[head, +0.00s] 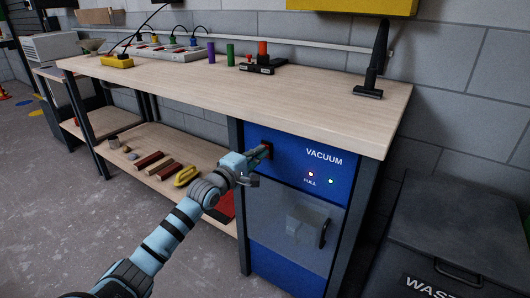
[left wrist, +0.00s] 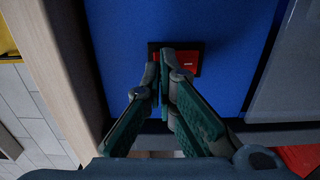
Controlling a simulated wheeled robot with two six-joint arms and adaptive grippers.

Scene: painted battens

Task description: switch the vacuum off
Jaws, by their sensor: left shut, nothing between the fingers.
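The vacuum (head: 284,256) is a blue cabinet under the right end of the workbench, labelled VACUUM. Its switch, at the upper left of the blue front, shows in the left wrist view as a red rocker (left wrist: 188,62) in a dark frame. My left gripper (head: 264,152) is shut and empty, its fingertips at the switch. In the left wrist view the fingertips (left wrist: 161,58) cover the left part of the switch; I cannot tell whether they touch it. A green light (head: 331,181) and a pinkish light (head: 311,174) marked FULL glow on the front. My right gripper is not in view.
The wooden benchtop (head: 190,85) overhangs just above the vacuum. A grey clear-fronted door with a handle (head: 324,233) is below the lights. A dark waste bin (head: 448,235) stands to the right. A nozzle (head: 373,65) stands on the bench.

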